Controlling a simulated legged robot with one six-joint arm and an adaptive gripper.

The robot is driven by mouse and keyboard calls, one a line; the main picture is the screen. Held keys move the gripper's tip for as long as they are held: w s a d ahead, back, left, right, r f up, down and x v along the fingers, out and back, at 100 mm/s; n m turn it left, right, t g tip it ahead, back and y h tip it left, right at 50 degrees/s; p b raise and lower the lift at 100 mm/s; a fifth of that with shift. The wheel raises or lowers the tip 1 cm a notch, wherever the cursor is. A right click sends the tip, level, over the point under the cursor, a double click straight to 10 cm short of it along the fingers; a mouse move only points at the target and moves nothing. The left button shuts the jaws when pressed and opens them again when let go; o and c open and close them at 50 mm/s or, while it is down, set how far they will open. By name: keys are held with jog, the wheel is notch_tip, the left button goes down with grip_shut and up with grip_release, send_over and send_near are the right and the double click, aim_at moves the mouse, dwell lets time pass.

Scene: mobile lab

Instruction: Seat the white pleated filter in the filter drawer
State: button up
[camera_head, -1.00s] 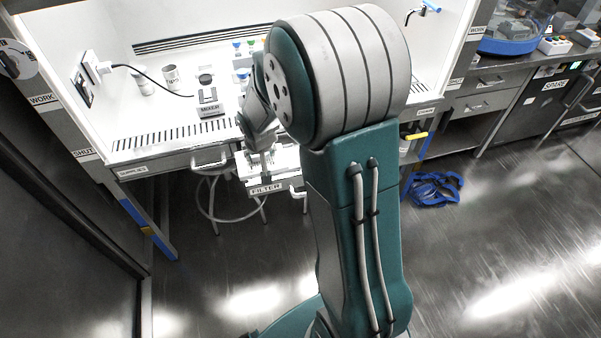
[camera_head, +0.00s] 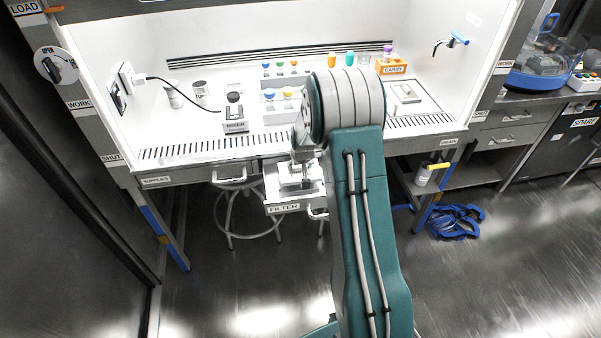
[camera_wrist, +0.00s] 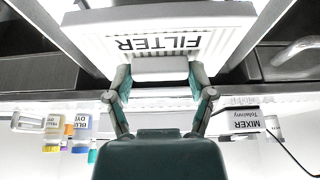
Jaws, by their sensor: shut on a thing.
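The white pleated filter (camera_wrist: 215,22), with FILTER printed on it, fills the top middle of the wrist view. My gripper (camera_wrist: 160,76) is shut on the grey block at its near edge. The filter drawer (camera_head: 284,208) is pulled out under the bench front in the head view. My gripper (camera_head: 301,170) is over the drawer, with the filter at or in its opening. In the wrist view, pale drawer sides (camera_wrist: 264,32) show on both sides of the filter. I cannot tell whether the filter touches the drawer floor; my arm and gripper hide part of it.
The bench above holds a mixer (camera_head: 235,115), a rack with bottles (camera_head: 290,97) and an orange-fronted holder (camera_head: 391,66). A stool (camera_head: 247,225) stands below left of the drawer. Floor in front is open.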

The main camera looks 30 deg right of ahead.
aim_at(301, 170)
jog(key=shift+w+d+f, duration=0.1)
jog(key=shift+w+f, duration=0.05)
jog(key=shift+f, duration=0.15)
jog(key=shift+w+f, duration=0.1)
jog(key=shift+f, duration=1.5)
jog(key=o, duration=1.1)
jog(key=shift+f, duration=0.1)
